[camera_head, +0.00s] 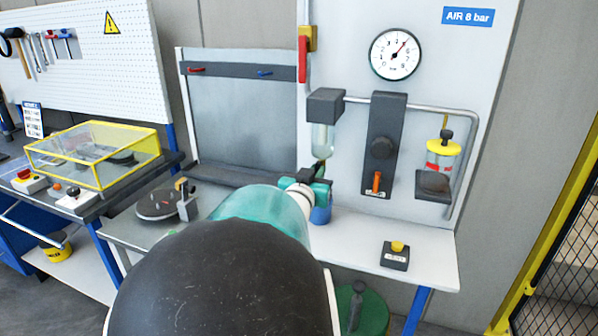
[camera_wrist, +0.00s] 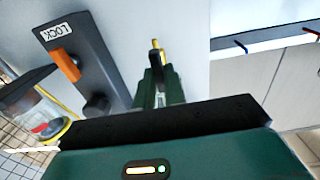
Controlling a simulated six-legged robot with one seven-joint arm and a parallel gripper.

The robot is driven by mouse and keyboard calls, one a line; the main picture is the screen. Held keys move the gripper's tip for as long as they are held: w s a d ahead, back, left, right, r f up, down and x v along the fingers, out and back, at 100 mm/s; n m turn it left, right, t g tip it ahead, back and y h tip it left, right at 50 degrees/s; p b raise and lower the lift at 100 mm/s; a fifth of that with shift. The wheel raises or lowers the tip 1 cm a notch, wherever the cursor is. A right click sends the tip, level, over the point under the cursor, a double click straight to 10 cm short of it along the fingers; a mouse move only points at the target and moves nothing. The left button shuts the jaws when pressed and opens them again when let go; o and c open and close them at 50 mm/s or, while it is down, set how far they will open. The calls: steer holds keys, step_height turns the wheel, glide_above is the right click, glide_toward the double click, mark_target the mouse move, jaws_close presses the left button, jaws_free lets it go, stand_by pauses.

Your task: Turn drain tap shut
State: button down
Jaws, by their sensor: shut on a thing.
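The drain tap hangs under the clear filter bowl (camera_head: 322,138) on the white air panel, mostly hidden by my gripper. In the wrist view a small yellow and dark part of the drain tap (camera_wrist: 155,46) shows at the fingertips. My gripper (camera_head: 318,170), also seen in the wrist view (camera_wrist: 158,75), is closed on the tap from below and in front. My wrist and arm cover the lower middle of the head view. The tap's exact angle cannot be told.
A dark lock valve (camera_head: 384,125) with an orange lever (camera_head: 376,183) is right of the bowl. Farther right is a yellow-topped oil bowl (camera_head: 443,150). A blue cup (camera_head: 322,215) stands below my gripper.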

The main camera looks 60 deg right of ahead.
steer(key=shift+s+m, duration=0.1)
steer(key=shift+m, duration=2.1)
steer(key=c, duration=1.5)
jaws_free()
